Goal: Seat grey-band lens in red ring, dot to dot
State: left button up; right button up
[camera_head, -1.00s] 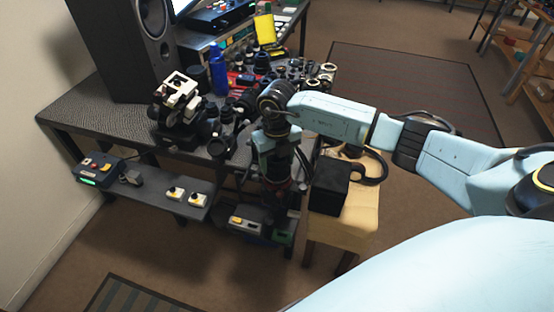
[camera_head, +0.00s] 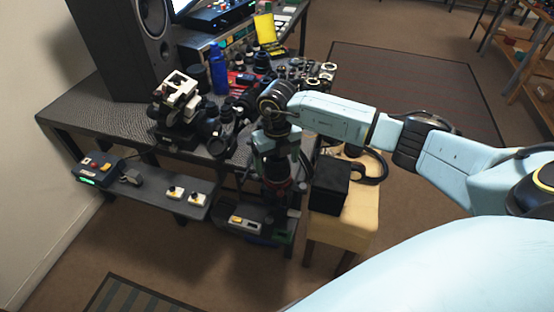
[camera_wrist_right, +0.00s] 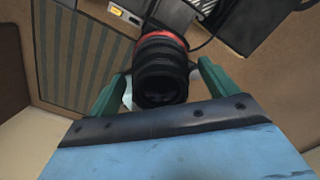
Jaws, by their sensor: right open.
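My right gripper (camera_head: 279,168) points down beside the front edge of the dark table in the head view. In the right wrist view its two green fingers (camera_wrist_right: 162,72) stand open on either side of a black ribbed lens barrel (camera_wrist_right: 162,85). A red ring (camera_wrist_right: 160,38) circles the far part of that barrel. The barrel with its red band also shows under the gripper in the head view (camera_head: 277,188). I cannot make out a grey band or any dots. My left gripper is not in view.
The dark table (camera_head: 75,110) carries a white-and-black device (camera_head: 177,100), a blue bottle (camera_head: 218,73) and several dark lens parts. A black box (camera_head: 329,185) sits on a yellow stool (camera_head: 345,222) right of the gripper. A low shelf (camera_head: 150,190) holds small control boxes.

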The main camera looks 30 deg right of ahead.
notch_tip(320, 180, up, 13)
jog(key=shift+r, duration=0.2)
dwell(0.4)
dwell(0.3)
